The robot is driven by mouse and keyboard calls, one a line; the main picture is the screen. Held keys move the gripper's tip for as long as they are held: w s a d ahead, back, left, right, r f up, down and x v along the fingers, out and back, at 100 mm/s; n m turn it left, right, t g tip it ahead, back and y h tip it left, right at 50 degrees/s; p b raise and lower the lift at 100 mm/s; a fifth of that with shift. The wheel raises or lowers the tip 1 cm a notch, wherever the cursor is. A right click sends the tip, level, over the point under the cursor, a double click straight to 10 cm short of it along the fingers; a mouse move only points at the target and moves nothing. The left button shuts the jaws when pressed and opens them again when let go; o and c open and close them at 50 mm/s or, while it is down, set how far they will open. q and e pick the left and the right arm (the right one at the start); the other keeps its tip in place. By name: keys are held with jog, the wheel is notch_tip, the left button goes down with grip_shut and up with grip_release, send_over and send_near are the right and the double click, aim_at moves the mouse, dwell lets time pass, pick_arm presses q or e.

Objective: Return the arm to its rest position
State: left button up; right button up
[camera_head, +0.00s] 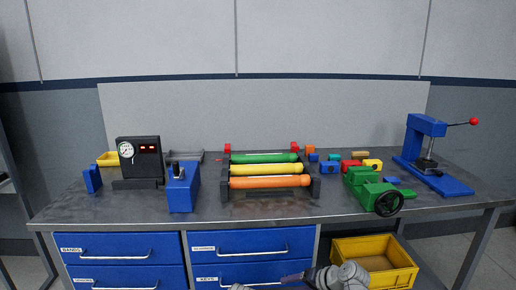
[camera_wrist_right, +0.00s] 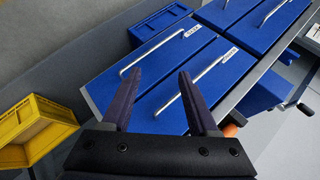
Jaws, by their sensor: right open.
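My right arm shows at the bottom edge of the head view, low in front of the bench. Its dark right gripper (camera_head: 293,278) points left, in front of the drawers. In the right wrist view the right gripper (camera_wrist_right: 160,77) has its two dark fingers spread apart with nothing between them. Behind the fingers are blue drawer fronts with metal handles. My left gripper does not show in either view.
The grey workbench (camera_head: 110,210) holds a rack of coloured tubes (camera_head: 270,195), a gauge box (camera_head: 139,160), a green vise (camera_head: 375,190) and a blue press (camera_head: 428,150). Below are blue drawers (camera_head: 120,248) and a yellow crate (camera_head: 400,275), close to my right arm.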

jog(key=s+a+f+n+g+h, duration=0.3)
jog(key=s+n+h, duration=0.1)
jog(key=s, duration=0.5)
jog(key=s+a+f+n+g+h, duration=0.25)
jog(key=s+f+g+h, duration=0.2)
jog(key=s, duration=0.45)
notch_tip(320, 180, up, 19)
jog(key=t+p, duration=0.1)
jog(key=p, duration=1.7)
jog(key=shift+w+d+n, duration=0.25)
jog(key=shift+w+n, duration=0.1)
jog(key=shift+w, duration=0.1)
jog(key=shift+c, duration=1)
